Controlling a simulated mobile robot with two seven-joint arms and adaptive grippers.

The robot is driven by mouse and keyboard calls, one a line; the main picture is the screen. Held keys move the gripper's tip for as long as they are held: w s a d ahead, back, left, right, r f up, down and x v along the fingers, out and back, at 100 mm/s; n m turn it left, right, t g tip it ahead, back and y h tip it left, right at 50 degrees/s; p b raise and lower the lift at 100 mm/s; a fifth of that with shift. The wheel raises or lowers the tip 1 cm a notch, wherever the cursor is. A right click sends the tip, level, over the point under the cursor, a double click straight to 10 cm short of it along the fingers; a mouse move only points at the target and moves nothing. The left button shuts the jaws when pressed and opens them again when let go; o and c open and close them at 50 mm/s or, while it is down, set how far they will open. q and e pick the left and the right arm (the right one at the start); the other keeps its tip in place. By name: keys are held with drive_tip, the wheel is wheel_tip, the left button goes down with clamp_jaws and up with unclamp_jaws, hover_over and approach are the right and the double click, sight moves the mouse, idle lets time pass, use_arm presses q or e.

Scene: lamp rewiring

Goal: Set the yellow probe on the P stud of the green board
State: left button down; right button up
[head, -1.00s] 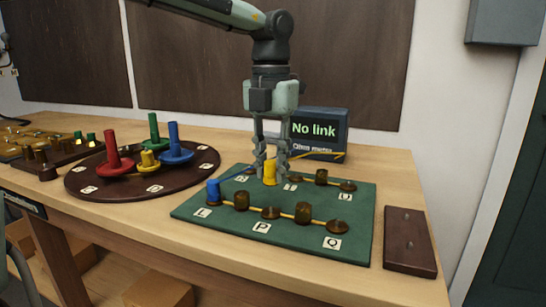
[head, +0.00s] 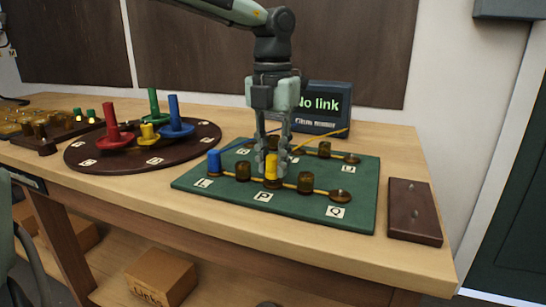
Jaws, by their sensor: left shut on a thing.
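The green board (head: 230,187) lies on the bench with labelled studs. My left gripper (head: 272,152) points down over its front row and is shut on the yellow probe (head: 271,168). The probe is upright, its lower end at the P stud (head: 273,184), behind the P label (head: 263,196). I cannot tell whether it touches the stud or hovers just above. The blue probe (head: 213,161) stands at the L stud. The meter (head: 321,107) behind reads "No link". My right gripper is not in view.
A round dark tray (head: 85,158) with coloured pegged discs is at the left. A dark block (head: 414,210) lies right of the board. Yellow and blue leads run behind the gripper.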

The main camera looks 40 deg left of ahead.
sight(273, 156)
use_arm(q)
drive_tip(key=shift+f+b, duration=0.5)
drive_tip(key=shift+f, duration=0.1)
idle(0.4)
drive_tip(key=c, duration=1.2)
unclamp_jaws()
drive_tip(key=shift+r, duration=0.1)
wheel_tip(273, 156, up, 12)
